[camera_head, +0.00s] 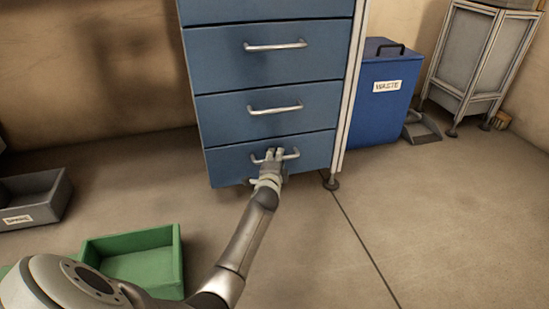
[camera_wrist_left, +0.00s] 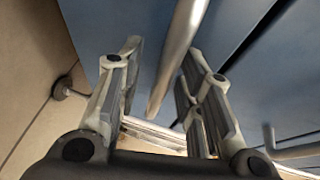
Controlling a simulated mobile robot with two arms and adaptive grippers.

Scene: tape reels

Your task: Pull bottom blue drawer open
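The bottom blue drawer (camera_head: 222,167) is the lowest of several blue drawers in a cabinet. Its front looks flush with the cabinet, so it appears closed. Its metal bar handle (camera_head: 291,154) is partly covered by my left gripper (camera_head: 272,154), which reaches up to it from the front. In the left wrist view, the handle bar (camera_wrist_left: 176,55) runs between the two fingers of my left gripper (camera_wrist_left: 158,58). The fingers are apart, with visible gaps beside the bar. The blue drawer front (camera_wrist_left: 108,18) lies beyond them. My right gripper is in neither view.
A green crate (camera_head: 178,262) lies on the floor at the lower left, beside my left arm. A grey labelled bin (camera_head: 50,205) is at the far left. A blue waste bin (camera_head: 380,118) and a dustpan (camera_head: 421,131) stand right of the cabinet. The floor before the drawer is clear.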

